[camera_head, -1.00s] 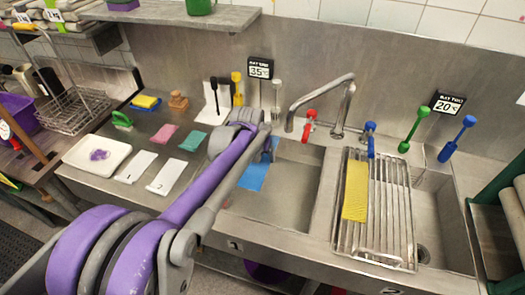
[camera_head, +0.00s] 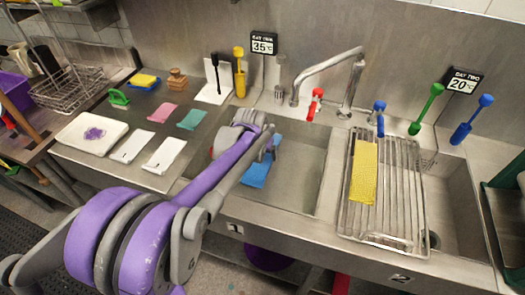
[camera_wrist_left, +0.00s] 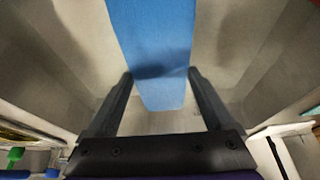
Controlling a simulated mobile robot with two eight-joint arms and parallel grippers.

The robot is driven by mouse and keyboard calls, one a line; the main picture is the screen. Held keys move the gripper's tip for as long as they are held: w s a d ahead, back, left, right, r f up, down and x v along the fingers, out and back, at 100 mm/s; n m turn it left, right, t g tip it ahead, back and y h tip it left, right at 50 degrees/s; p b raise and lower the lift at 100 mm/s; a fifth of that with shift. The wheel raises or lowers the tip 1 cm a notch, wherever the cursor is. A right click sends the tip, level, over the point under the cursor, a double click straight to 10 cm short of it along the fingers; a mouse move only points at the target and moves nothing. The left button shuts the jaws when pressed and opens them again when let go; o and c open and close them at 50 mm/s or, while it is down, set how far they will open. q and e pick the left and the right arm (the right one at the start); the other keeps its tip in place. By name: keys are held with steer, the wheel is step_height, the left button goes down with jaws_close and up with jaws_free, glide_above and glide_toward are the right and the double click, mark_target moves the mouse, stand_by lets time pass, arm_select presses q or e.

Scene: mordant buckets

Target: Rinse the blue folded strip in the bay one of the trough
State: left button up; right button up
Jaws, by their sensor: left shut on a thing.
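The blue folded strip (camera_head: 256,175) hangs from my left gripper (camera_head: 268,150) inside bay one (camera_head: 298,185), the left basin of the trough. In the left wrist view the blue strip (camera_wrist_left: 155,35) runs between the two dark fingers of my left gripper (camera_wrist_left: 160,73), which is shut on it. My purple forearm hides the left part of bay one. I cannot tell how deep the strip's lower end is or whether it touches water. My right gripper is not in view.
A faucet (camera_head: 330,65) with a red handle (camera_head: 315,104) and a blue handle (camera_head: 379,118) stands behind the basins. A wire rack (camera_head: 402,195) with a yellow cloth (camera_head: 364,170) covers part of bay two (camera_head: 460,205). Cloths and cards lie on the left counter.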

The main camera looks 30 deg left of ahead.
mark_target(262, 162)
arm_select(q)
steer(key=shift+f+b, duration=1.7)
steer(key=shift+f, duration=1)
steer(key=shift+w+a, duration=0.1)
steer(key=shift+a, duration=0.05)
steer(key=shift+w+a, duration=0.1)
steer(key=shift+a, duration=0.1)
steer(key=shift+d, duration=0.1)
steer(key=shift+s+d, duration=0.4)
steer(key=shift+d, duration=0.2)
steer(key=shift+a, duration=0.1)
